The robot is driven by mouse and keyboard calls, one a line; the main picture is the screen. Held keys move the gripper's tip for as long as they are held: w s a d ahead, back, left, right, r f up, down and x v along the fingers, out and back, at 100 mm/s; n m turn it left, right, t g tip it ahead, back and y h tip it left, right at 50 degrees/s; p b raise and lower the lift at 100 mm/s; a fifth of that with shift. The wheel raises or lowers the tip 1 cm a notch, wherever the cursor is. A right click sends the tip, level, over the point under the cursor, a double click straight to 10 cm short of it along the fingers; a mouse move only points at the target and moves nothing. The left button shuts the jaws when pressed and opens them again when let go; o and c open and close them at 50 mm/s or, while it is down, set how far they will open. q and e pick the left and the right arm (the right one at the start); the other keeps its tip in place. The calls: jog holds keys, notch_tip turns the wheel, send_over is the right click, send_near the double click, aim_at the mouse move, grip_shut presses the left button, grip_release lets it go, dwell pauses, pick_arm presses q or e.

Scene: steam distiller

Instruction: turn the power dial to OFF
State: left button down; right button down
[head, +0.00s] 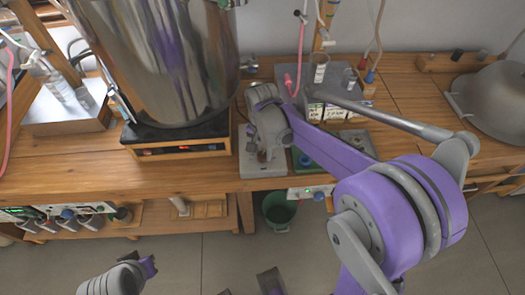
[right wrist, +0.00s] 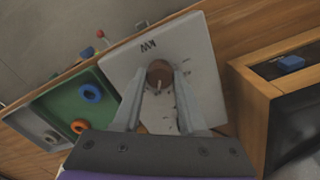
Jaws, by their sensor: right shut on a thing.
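The power dial (right wrist: 160,72) is a round brown knob with a pale pointer line, on a light grey panel (right wrist: 202,45) marked "kW". In the right wrist view the pointer faces roughly down the picture, toward my gripper. Small scale marks lie right of and below the knob; I cannot read them. My right gripper (right wrist: 161,80) is shut on the dial, one finger on each side. In the head view my right gripper (head: 263,154) is over the panel (head: 250,168) and hides the dial. Grey and purple parts of mine show at the bottom left; the left fingers are not clear.
A green bucket (head: 279,210) stands below.

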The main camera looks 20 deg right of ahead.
jog(key=shift+n, duration=0.3)
jog(key=n, duration=1.1)
jog(key=shift+n, duration=0.4)
jog(key=n, duration=1.1)
jog(key=shift+n, duration=0.3)
jog(key=shift+c, duration=2.2)
grip_release()
